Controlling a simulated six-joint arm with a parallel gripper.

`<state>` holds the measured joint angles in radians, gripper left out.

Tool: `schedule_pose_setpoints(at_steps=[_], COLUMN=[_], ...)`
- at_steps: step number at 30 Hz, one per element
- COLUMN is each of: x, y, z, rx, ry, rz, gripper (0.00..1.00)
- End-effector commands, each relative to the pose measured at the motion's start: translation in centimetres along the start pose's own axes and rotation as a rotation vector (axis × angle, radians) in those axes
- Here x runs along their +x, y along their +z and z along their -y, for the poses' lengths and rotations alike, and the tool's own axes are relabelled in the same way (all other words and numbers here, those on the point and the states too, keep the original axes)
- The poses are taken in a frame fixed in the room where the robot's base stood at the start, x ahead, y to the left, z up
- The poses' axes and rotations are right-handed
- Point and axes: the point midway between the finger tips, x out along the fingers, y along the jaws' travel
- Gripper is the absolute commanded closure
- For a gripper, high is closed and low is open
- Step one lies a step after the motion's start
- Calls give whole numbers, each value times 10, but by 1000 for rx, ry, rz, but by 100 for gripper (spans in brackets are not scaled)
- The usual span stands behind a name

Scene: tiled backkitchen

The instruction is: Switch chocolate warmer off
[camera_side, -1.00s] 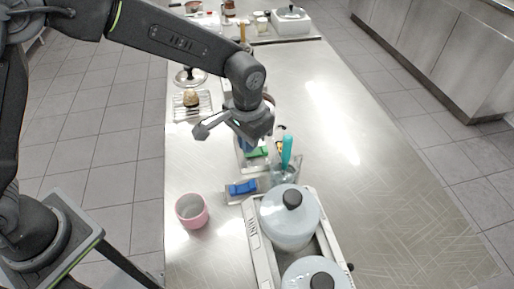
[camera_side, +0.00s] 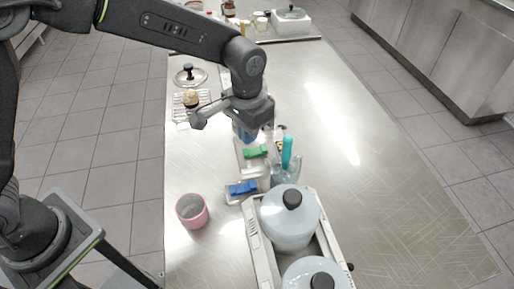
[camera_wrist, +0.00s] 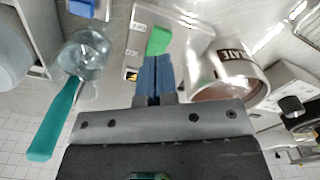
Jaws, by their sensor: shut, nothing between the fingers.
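The chocolate warmer appears in the wrist view as a steel pot (camera_wrist: 222,72) with brown contents and a partly cut-off label ending in "ATE". Beside it is a metal plate with a green rocker switch (camera_wrist: 158,40). The green switch (camera_side: 255,152) also shows in the side view, while the pot is mostly hidden behind my arm. My gripper (camera_wrist: 155,62) has its blue fingers shut and empty, with the tips close to the green switch in the picture. In the side view my gripper (camera_side: 244,137) is just behind and left of that switch. I cannot tell whether they touch.
A blue switch (camera_side: 242,188) sits on another plate nearer the camera. A glass jar (camera_side: 285,172) holds a teal-handled tool (camera_side: 287,150). A two-pot warmer (camera_side: 254,245) stands in front, and a pink cup (camera_side: 192,210) at left. The right tabletop is clear.

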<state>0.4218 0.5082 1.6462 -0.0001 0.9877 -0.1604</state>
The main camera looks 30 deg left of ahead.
Motion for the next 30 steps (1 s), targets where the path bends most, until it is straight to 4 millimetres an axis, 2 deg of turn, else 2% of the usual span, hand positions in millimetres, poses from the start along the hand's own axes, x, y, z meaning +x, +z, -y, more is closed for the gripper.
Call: schedule_pose_setpoints(at_steps=[13, 30], x=[-33, -40], y=[0, 2], z=[0, 2], rx=[0, -3], ry=[0, 1], rz=[-2, -6], gripper=[100, 100])
